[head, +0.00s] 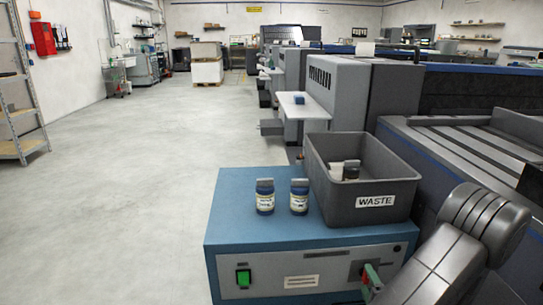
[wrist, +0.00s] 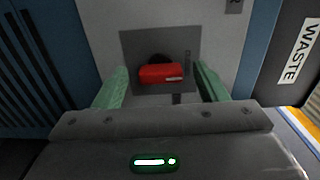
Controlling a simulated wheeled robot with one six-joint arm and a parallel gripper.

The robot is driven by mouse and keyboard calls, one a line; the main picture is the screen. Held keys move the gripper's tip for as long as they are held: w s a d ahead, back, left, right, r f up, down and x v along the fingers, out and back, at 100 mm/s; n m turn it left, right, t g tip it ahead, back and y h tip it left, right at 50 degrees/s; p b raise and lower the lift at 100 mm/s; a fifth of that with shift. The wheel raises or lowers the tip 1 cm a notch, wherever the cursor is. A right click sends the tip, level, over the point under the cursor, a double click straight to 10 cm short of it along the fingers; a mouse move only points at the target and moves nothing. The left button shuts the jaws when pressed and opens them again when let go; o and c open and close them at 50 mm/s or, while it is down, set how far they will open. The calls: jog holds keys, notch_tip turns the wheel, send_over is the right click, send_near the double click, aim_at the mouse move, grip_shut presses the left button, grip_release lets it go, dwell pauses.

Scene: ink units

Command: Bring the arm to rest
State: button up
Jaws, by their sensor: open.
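My gripper (wrist: 160,80) is open in the wrist view, its two green fingers spread to the left and right of a red switch handle (wrist: 162,74). The handle lies horizontal on a grey plate, with gaps visible between it and the fingers. Whether the fingertips reach past it is hard to tell. In the head view my gripper (head: 373,277) is small and partly hidden by my arm, at the front right of the blue cabinet (head: 232,215). Red shows beside the green finger there.
A green-lit switch (head: 243,278) is on the front panel. Printing machines line the right; the floor (head: 130,200) at left is clear.

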jog(key=shift+w, duration=0.5)
jog(key=shift+s, duration=0.15)
